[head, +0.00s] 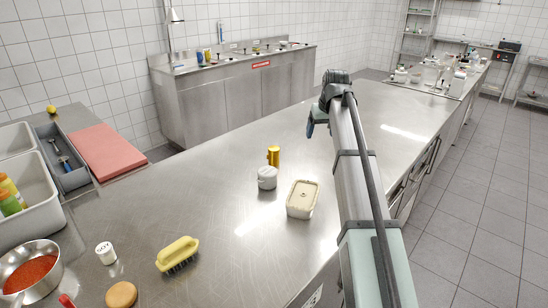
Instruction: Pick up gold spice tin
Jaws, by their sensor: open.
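The gold spice tin (274,154) stands upright on the steel worktop (215,190), near the middle of the head view.
A yellow brush (178,254), a white pot (106,253) and a pan of red powder (30,271) are at front left. The worktop behind the tin is clear.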

